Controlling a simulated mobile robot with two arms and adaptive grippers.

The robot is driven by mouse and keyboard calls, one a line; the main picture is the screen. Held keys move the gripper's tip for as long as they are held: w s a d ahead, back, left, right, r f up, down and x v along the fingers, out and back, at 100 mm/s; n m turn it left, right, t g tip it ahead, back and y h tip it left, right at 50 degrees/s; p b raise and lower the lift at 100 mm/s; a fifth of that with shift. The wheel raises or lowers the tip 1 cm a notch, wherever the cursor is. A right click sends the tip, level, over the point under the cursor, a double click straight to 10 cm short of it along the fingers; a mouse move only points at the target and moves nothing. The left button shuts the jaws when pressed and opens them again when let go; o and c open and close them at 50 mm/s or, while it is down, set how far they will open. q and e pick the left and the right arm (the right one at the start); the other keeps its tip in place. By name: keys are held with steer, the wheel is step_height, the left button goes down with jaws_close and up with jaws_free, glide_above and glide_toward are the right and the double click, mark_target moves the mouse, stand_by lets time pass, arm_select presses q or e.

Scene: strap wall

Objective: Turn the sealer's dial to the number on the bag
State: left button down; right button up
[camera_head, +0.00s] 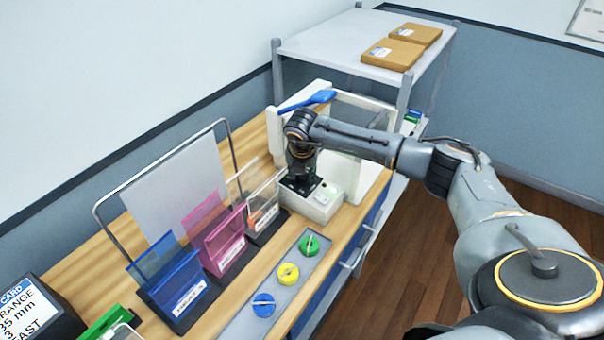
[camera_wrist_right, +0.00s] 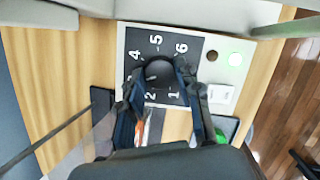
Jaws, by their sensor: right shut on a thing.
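The white sealer (camera_head: 322,206) stands on the wooden bench, with a blue lever (camera_head: 308,101) raised above it. In the right wrist view its black dial (camera_wrist_right: 160,70) sits on a dark plate (camera_wrist_right: 136,45) marked with white numbers from 1 to 6. My right gripper (camera_wrist_right: 160,77) is shut on the dial, one finger on each side; it points down at the sealer in the head view (camera_head: 301,184). The dial's pointer and exact setting cannot be made out. No number on a bag is readable. My left gripper is out of view.
Blue (camera_head: 180,285), pink (camera_head: 225,240) and clear (camera_head: 262,205) holders stand left of the sealer. A tray (camera_head: 243,322) with blue, yellow and green knobs lies along the bench front. Brown boxes (camera_head: 393,54) lie on the shelf behind.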

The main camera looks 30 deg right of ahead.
mark_target(302, 177)
steer(key=o, duration=1.2)
steer(key=shift+c, duration=0.2)
steer(key=shift+r, duration=0.1)
steer(key=shift+s+r, duration=0.1)
steer(key=shift+r, duration=0.25)
steer(key=shift+s+a+r, duration=0.2)
steer(key=shift+s+r, duration=0.1)
steer(key=shift+r, duration=0.2)
steer(key=shift+s+a+r, duration=0.2)
steer(key=shift+s+r, duration=0.05)
steer(key=shift+r, duration=0.25)
steer(key=s+a, duration=0.6)
steer(key=s, duration=0.3)
steer(key=shift+s, duration=0.35)
